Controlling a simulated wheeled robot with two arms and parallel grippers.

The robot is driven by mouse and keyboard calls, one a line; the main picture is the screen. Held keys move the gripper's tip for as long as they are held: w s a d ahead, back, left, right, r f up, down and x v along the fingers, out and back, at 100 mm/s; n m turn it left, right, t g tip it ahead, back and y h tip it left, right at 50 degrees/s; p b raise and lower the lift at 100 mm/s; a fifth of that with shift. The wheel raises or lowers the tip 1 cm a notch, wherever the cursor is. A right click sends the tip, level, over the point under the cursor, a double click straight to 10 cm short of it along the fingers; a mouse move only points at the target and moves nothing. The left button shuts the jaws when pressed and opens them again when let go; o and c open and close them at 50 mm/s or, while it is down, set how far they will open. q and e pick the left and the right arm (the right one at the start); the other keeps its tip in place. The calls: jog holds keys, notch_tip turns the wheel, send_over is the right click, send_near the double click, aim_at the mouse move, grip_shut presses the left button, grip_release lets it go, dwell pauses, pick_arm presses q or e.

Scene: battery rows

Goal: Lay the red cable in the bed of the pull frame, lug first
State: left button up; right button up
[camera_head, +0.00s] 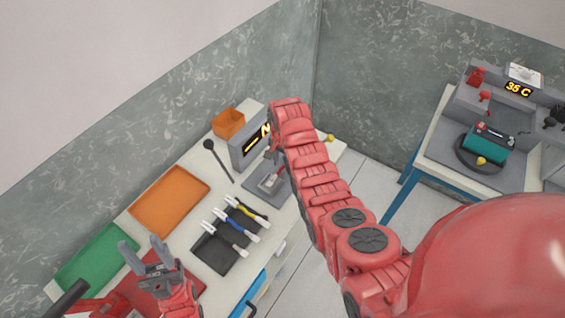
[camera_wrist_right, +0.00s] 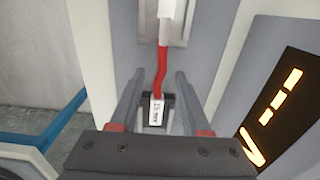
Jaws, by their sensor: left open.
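The pull frame (camera_head: 247,148) is a grey unit with a lit display and a flat base at the far end of the bench. In the right wrist view, the red cable (camera_wrist_right: 163,62) runs from a white end piece (camera_wrist_right: 166,30) at the frame's grey bed (camera_wrist_right: 148,38) down to a white tag (camera_wrist_right: 157,112). I cannot make out the lug. My right gripper (camera_wrist_right: 159,76) is open, its fingers apart on either side of the cable; in the head view my arm largely hides it. My left gripper (camera_head: 147,256) is open and empty over the near end of the bench.
An orange tray (camera_head: 168,202), a green tray (camera_head: 92,260) and a dark mat (camera_head: 213,253) with several tools lie on the bench. An orange bin (camera_head: 228,123) stands beside the frame. Another bench (camera_head: 435,150) with a turntable is at the right, across open floor.

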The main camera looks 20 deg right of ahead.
jog(key=shift+o, duration=0.4)
jog(key=shift+r, duration=0.1)
jog(key=shift+r+b, duration=0.3)
jog(key=shift+r, duration=0.05)
notch_tip(320, 180, up, 4)
jog(key=shift+w+r+b, duration=0.1)
jog(key=shift+b, duration=0.75)
notch_tip(320, 180, up, 12)
jog(key=p, duration=1.1)
jog(key=shift+r, duration=0.15)
jog(key=shift+s, duration=0.2)
